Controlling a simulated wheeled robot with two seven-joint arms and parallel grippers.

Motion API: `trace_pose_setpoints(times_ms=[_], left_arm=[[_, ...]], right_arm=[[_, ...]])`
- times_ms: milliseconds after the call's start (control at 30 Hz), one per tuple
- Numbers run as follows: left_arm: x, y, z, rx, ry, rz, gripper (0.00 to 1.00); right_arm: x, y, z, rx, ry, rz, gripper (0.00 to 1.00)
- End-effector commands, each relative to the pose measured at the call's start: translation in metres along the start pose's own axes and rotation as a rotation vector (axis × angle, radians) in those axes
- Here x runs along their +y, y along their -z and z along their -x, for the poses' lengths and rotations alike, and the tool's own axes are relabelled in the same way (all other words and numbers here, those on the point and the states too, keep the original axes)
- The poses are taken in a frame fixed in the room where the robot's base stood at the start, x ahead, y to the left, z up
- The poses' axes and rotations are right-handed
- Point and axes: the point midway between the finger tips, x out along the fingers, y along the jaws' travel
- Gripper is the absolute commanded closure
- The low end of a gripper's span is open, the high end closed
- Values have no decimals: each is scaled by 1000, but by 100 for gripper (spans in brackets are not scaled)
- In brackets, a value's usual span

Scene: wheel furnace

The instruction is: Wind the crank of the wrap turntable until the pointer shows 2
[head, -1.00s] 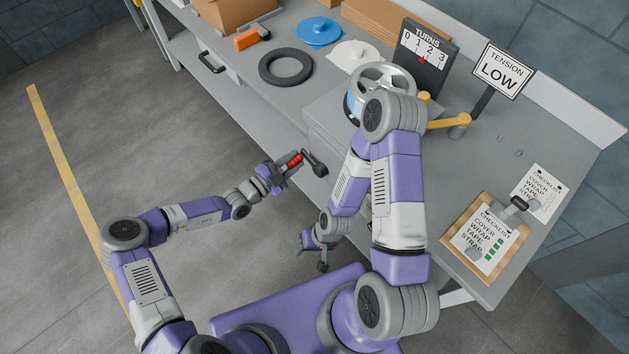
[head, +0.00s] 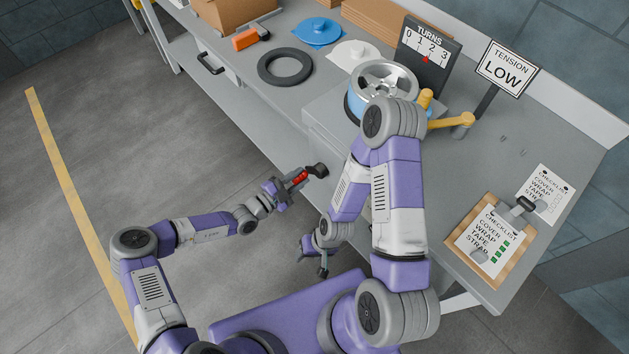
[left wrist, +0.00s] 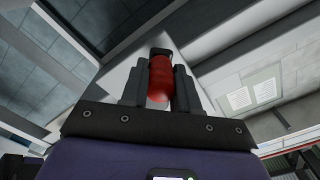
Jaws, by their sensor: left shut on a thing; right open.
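The crank has a red grip (head: 300,176) and a black arm (head: 318,170) at the front of the bench. My left gripper (head: 287,186) is shut on the red grip, which also shows between the fingers in the left wrist view (left wrist: 160,80). The TURNS board (head: 430,50) reads 0 to 3, and its red pointer (head: 425,59) appears between 1 and 2, nearer 2. The turntable carries a silver and blue spool (head: 385,80), partly hidden by my right arm. My right gripper (head: 322,270) is open and empty, low in front of the bench.
A yellow lever (head: 450,122) stands right of the spool. A sign (head: 506,68) reads TENSION LOW. A clipboard (head: 490,245) lies at the bench's right end. A black ring (head: 285,67), blue lid (head: 318,32) and orange tool (head: 247,39) lie on the left. The floor at left is clear.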

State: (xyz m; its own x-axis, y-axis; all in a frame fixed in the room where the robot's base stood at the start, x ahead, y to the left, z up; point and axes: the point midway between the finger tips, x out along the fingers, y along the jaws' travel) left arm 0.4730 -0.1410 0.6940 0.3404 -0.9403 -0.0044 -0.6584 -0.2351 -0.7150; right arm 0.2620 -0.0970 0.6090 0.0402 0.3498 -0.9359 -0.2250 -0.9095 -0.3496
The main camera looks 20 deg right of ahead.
Motion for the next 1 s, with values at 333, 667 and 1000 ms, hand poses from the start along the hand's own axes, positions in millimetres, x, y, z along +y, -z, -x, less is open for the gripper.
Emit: trace_pose_setpoints(times_ms=[333,667,1000], left_arm=[[1,8,-3,15,3,-2,100],[28,20,-3,18,8,-3,67],[28,15,-2,8,6,-3,53]], right_arm=[[-1,0,2,0,0,0,43],[-6,-1,15,0,0,0,43],[-5,-1,14,0,0,0,43]])
